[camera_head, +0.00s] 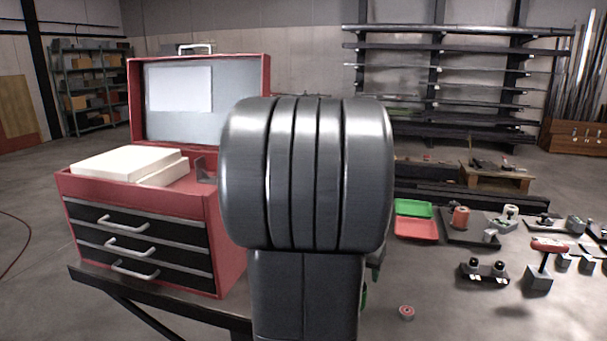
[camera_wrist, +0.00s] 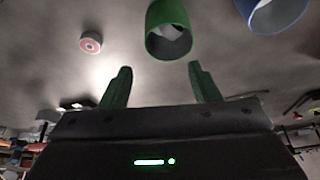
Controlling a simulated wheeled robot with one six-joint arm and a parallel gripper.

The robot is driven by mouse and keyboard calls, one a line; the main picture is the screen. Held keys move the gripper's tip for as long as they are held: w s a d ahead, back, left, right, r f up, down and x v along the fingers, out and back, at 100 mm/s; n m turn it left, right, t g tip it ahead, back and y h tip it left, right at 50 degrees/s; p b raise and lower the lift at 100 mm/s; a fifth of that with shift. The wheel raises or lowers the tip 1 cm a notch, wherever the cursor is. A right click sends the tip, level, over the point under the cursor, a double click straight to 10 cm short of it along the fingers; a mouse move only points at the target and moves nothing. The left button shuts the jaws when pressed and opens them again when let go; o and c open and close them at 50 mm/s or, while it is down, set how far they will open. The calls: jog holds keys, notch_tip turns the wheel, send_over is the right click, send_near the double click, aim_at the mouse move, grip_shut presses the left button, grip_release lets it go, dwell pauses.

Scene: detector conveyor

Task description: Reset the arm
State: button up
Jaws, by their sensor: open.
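My gripper (camera_wrist: 160,86) shows in the wrist view with its two green fingers apart and nothing between them. A green hollow cylinder (camera_wrist: 167,18) is in the wrist view just beyond the fingertips, apart from them. In the head view my own arm fills the middle and hides the gripper and much of the table behind it.
A red toolbox (camera_head: 140,238) with its lid up stands at the left. A green tray (camera_head: 413,208) and a red tray (camera_head: 416,230) lie right of my arm. A small red-centred roll (camera_head: 406,312), a red-handled tool (camera_head: 549,245) and a blue cylinder (camera_wrist: 272,14) are nearby.

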jog(key=x, duration=0.3)
jog(key=shift+f, duration=0.15)
jog(key=shift+w+r+p, duration=0.1)
jog(key=shift+r+p, duration=1.3)
jog(key=shift+r, duration=0.45)
